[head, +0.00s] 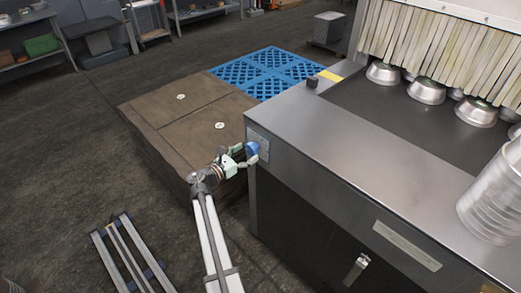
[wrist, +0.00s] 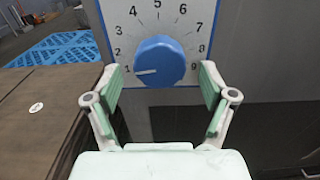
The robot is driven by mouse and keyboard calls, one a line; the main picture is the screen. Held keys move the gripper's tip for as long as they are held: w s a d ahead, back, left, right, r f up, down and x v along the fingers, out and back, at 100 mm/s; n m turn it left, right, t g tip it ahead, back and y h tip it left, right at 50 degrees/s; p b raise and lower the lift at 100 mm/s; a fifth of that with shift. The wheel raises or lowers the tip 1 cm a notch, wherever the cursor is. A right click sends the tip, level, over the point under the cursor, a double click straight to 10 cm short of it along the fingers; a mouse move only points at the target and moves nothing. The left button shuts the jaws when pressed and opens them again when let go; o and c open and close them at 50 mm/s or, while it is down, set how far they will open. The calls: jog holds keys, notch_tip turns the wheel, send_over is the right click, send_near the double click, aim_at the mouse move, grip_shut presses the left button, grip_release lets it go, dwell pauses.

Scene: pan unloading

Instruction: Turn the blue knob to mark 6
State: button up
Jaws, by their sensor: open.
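The blue knob (wrist: 160,62) sits on a pale dial plate (wrist: 190,22) with numbers running clockwise from 1 at lower left to 9 at lower right. The knob's white line points left, at about mark 1. Mark 6 is at the upper right of the dial. My gripper (wrist: 159,80) is open, with one green-padded finger at each side of the knob's lower part.
The machine's steel top (head: 340,130) spreads to the right, with a dark belt (head: 400,105) carrying several metal pans under a strip curtain. A stack of metal pans (head: 495,195) stands at the right. Brown boxes (head: 185,125) and a blue pallet (head: 265,72) lie behind my gripper.

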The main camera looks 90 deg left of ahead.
aim_at(249, 151)
jog(key=shift+x, duration=1.6)
jog(key=c, duration=1.2)
jog(key=shift+o, duration=0.2)
jog(key=shift+f+m+b, duration=0.1)
jog(key=shift+m+b, duration=0.2)
jog(key=shift+b, duration=0.25)
